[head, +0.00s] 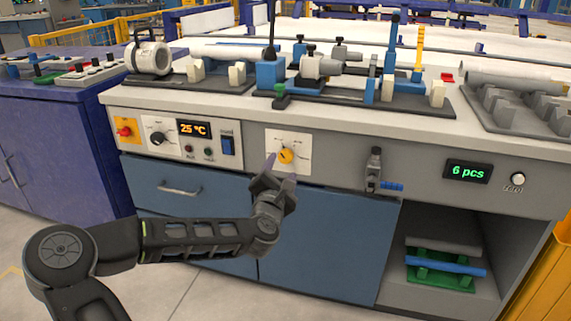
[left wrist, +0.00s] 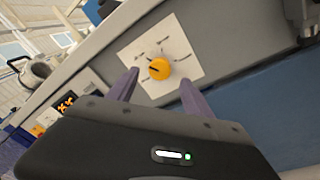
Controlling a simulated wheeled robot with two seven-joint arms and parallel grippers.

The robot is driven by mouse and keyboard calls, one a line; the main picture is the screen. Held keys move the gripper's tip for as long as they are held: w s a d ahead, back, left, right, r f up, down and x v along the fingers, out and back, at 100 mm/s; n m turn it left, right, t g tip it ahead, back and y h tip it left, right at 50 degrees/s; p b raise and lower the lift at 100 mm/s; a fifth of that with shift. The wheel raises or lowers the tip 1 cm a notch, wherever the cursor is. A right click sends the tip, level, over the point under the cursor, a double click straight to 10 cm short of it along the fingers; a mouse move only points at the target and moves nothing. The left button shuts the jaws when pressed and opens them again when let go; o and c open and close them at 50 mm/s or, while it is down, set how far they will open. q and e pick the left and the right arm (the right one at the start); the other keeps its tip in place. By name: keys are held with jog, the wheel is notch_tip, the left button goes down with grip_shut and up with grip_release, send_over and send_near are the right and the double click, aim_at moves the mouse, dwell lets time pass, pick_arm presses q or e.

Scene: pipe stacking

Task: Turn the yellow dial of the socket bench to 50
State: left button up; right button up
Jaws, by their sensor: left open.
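The yellow dial (head: 286,156) sits on a white square plate (head: 303,139) with small markings around it, on the front of the grey socket bench (head: 340,150). My left gripper (head: 280,168) is at the plate, its purple fingers open. In the left wrist view the dial (left wrist: 159,69) lies ahead of the gap between the two spread fingers (left wrist: 155,95), and its dark pointer mark aims toward the lower left of that tilted picture. The markings are too small to read. I cannot tell whether the fingers touch the plate. My right gripper is not in view.
Left of the dial are a black knob (head: 157,138), a "25 °C" display (head: 194,129) and a red button (head: 125,131). A small clamp with a blue handle (head: 375,172) sticks out to the right. Pipe fixtures (head: 330,68) stand on the bench top. Blue doors (head: 330,235) lie below.

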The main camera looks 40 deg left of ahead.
aim_at(285, 159)
pick_arm(q)
jog(key=b+x, duration=0.1)
jog(key=x, duration=0.3)
jog(key=shift+f, duration=0.1)
jog(key=shift+w+a, duration=0.35)
jog(key=shift+w, duration=0.3)
grip_shut()
